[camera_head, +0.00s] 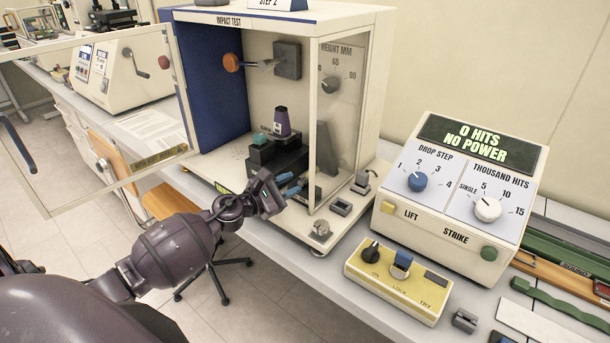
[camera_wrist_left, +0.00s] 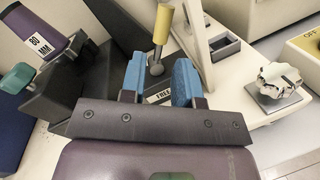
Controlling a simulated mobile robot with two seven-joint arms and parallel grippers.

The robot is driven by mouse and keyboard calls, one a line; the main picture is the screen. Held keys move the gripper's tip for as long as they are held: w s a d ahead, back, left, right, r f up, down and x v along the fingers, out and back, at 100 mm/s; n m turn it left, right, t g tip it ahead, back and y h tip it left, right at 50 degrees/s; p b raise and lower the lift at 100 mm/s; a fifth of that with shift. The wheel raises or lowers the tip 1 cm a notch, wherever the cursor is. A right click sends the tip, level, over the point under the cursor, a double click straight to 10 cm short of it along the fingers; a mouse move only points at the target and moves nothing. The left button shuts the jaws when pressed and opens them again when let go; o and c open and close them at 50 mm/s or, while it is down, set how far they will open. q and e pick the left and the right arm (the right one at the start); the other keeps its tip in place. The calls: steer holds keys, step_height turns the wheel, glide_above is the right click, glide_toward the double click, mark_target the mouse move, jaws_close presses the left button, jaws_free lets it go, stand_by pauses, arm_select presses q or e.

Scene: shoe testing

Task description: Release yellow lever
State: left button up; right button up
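The yellow lever (camera_wrist_left: 163,25) shows in the left wrist view, rising from a round metal pivot beside a label reading "FREE". My left gripper (camera_wrist_left: 158,78) has blue fingertips that stand apart, with the lever's pivot seen through the gap between them. I cannot tell whether either finger touches the lever. In the head view my left gripper (camera_head: 288,185) is at the open front of the impact test cabinet (camera_head: 270,18), low near its base. I cannot make out the lever there. My right gripper is not in view.
A purple piece (camera_wrist_left: 47,38) marked "80 MM" stands on a black block beside a teal knob (camera_wrist_left: 20,78). The cabinet's clear door (camera_head: 125,180) is swung open to the left. A control console (camera_head: 455,200) and a yellow switch box (camera_head: 400,290) stand to the right.

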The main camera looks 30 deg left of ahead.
mark_target(307, 177)
arm_select(q)
steer(key=shift+p+x, duration=0.35)
steer(key=shift+x, duration=2.1)
jaws_close()
